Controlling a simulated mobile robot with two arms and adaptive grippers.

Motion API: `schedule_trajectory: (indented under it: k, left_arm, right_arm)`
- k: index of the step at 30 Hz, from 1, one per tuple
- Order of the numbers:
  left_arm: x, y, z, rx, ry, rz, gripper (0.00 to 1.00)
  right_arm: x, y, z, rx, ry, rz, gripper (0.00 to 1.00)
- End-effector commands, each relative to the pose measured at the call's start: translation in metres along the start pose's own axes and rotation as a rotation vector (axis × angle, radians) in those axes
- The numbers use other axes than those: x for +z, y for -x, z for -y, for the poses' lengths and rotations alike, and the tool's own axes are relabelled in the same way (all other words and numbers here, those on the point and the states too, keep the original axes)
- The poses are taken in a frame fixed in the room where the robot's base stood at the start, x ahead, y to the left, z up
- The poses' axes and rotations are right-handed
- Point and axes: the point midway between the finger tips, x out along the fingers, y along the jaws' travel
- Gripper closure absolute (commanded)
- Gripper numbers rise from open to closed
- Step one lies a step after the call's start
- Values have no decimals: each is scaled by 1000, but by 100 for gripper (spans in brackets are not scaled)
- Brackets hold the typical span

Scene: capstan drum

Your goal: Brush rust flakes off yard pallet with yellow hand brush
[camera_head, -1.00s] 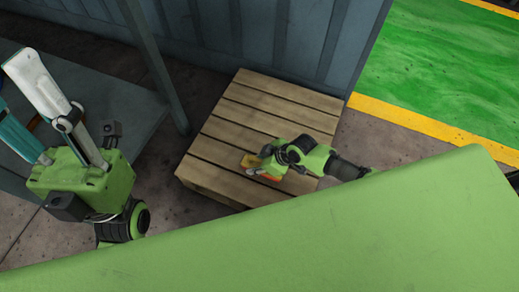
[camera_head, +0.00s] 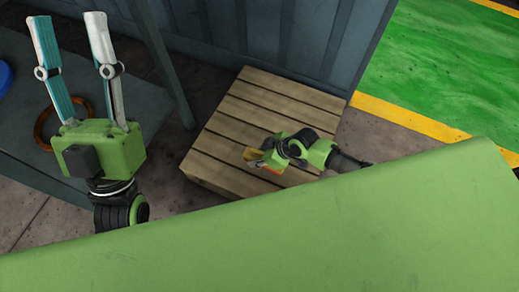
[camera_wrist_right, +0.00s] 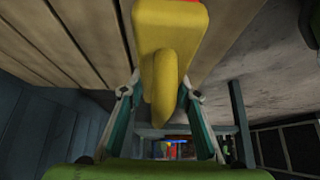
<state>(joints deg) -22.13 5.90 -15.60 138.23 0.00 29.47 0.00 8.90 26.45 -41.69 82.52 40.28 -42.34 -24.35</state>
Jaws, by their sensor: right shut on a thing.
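The wooden pallet (camera_head: 270,105) lies on the floor beside the grey wall. My right gripper (camera_head: 262,157) is over the pallet's lower right part, shut on the yellow hand brush (camera_head: 251,154). In the right wrist view the brush (camera_wrist_right: 172,35) fills the upper middle, its rounded yellow handle between my fingers (camera_wrist_right: 158,95), pallet slats beside it. The bristles are hidden, so I cannot tell whether they touch the wood. Rust flakes cannot be made out. My left gripper (camera_head: 68,18) is open and empty, its fingers pointing up the picture, left of the pallet.
A grey table (camera_head: 95,80) stands at the left with a brown-orange ring (camera_head: 40,128) and a blue round thing (camera_head: 4,76) on it. Its leg (camera_head: 160,60) rises between my left arm and the pallet. A yellow floor line (camera_head: 425,122) edges the green floor at right.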

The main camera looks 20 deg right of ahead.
Motion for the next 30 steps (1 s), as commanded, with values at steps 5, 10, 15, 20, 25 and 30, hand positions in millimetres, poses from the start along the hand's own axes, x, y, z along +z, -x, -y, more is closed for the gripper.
schedule_trajectory:
  k: [5,10,15,20,25,30]
  left_arm:
    - [16,-2,2,-2,-5,77,60]
    - [31,-1,3,-5,-9,151,60]
    - [47,2,5,-7,-13,224,60]
    - [61,5,7,-10,-16,293,60]
    - [74,9,8,-13,-18,355,60]
    - [80,12,9,-14,-19,385,60]
  right_arm:
    - [-3,3,0,1,0,-1,91]
    - [-5,6,0,1,-1,-1,91]
    - [-6,8,0,1,-2,-1,91]
    - [-8,10,1,2,-2,-1,91]
    - [-9,12,1,2,-3,-1,91]
    - [-9,12,1,2,-3,-1,91]
